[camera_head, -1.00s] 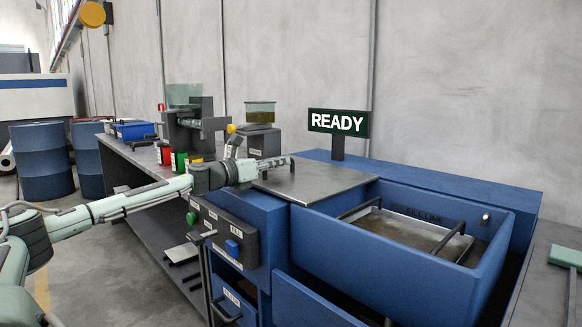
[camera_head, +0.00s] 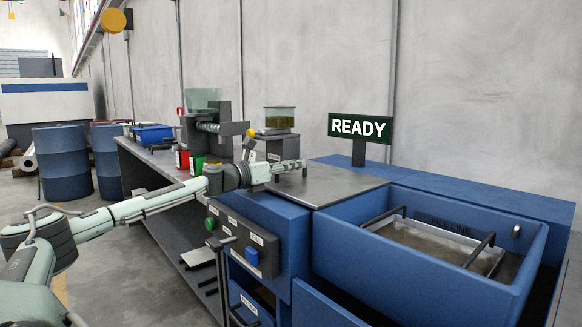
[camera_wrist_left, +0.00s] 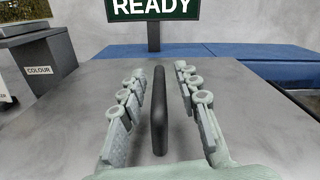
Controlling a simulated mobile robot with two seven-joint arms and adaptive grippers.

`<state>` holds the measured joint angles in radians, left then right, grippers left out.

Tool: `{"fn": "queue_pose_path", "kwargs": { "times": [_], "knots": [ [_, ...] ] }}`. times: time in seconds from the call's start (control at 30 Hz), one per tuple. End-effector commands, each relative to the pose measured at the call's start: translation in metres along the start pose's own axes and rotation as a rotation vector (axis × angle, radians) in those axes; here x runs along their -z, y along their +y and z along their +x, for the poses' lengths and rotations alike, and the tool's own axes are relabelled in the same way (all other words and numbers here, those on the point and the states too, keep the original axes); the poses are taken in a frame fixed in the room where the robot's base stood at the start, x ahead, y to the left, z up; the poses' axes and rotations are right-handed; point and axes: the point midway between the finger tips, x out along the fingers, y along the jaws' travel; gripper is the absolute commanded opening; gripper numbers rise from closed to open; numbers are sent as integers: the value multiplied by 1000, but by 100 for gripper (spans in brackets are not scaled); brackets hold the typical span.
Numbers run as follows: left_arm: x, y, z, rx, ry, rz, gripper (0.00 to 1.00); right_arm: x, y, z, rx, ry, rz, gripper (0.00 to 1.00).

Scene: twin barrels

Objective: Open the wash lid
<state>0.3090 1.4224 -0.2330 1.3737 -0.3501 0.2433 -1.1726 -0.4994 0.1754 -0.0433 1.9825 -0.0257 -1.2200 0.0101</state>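The wash lid (camera_head: 335,187) appears to be the flat grey metal plate on the blue cabinet, lying level and closed. Its dark upright handle (camera_wrist_left: 159,112) stands in the middle of the left wrist view. My left gripper (camera_head: 298,165) reaches over the lid from the left in the head view. In the left wrist view my left gripper (camera_wrist_left: 158,100) is open, with one finger on each side of the handle and a visible gap on both sides. My right gripper is not in view.
An open blue tank (camera_head: 400,262) with a handled metal basket (camera_head: 440,245) is right of the lid. A READY sign (camera_head: 360,128) stands behind it. A control panel (camera_head: 243,240) is on the cabinet front. A workbench with containers and blue barrels (camera_head: 62,163) are left.

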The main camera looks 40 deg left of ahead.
Motion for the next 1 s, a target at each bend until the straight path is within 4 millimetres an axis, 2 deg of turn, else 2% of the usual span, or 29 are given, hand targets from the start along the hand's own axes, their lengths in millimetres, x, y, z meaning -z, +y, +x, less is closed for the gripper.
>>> {"fn": "queue_pose_path", "kwargs": {
  "times": [0.23, 0.37, 1.0],
  "knots": [
    [0, 0, 0, 1, 0, 0, 32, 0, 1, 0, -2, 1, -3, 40],
    [-9, -2, 0, 2, -2, 2, 32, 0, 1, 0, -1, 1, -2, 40],
    [-88, -18, 0, 3, -5, 2, 32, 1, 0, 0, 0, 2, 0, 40]
  ]
}}
